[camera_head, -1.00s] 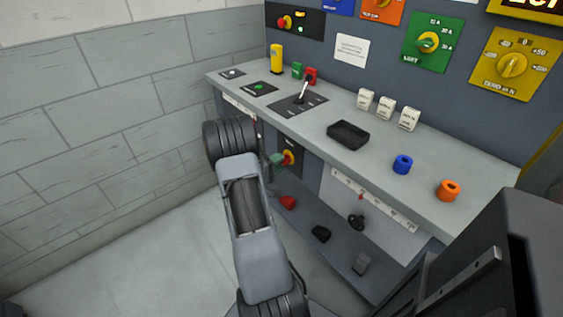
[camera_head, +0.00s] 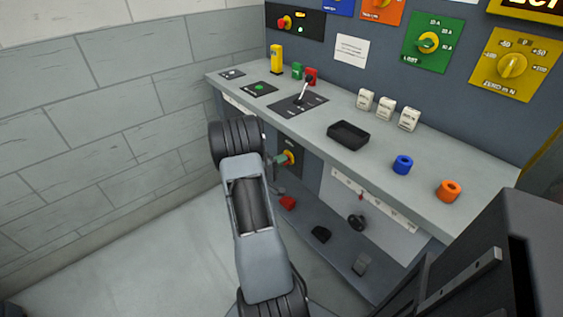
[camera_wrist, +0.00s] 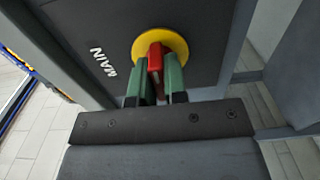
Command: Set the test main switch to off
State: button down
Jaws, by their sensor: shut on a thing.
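The main switch shows in the wrist view as a yellow disc (camera_wrist: 176,42) with a red handle (camera_wrist: 155,58), on a dark panel with the white word MAIN (camera_wrist: 103,62). My gripper (camera_wrist: 156,78) has its green fingertips on either side of the red handle and is shut on it. In the head view the yellow disc (camera_head: 290,158) is on the dark panel under the worktop, and my gripper (camera_head: 280,160) reaches it from the left. My fingers partly cover the handle, and I cannot read any on or off mark.
The grey worktop (camera_head: 380,165) overhangs the switch. It carries a black tray (camera_head: 348,135), a blue ring (camera_head: 403,165) and an orange ring (camera_head: 449,190). A lower shelf (camera_head: 335,262) holds a red part (camera_head: 287,202) and dark parts. Floor is clear at left.

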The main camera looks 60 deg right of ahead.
dwell(0.3)
jog(key=n, duration=0.8)
jog(key=shift+n, duration=0.3)
jog(key=n+p, duration=0.2)
jog(key=n, duration=0.3)
jog(key=shift+n+p, duration=0.85)
jog(key=shift+n, duration=1.25)
jog(key=shift+f, duration=0.1)
jog(key=c, duration=1.2)
grip_release()
jog(key=shift+o, duration=0.2)
jog(key=shift+a, duration=0.1)
jog(key=v, duration=1.3)
jog(key=shift+a+p, duration=0.3)
jog(key=shift+a, duration=0.05)
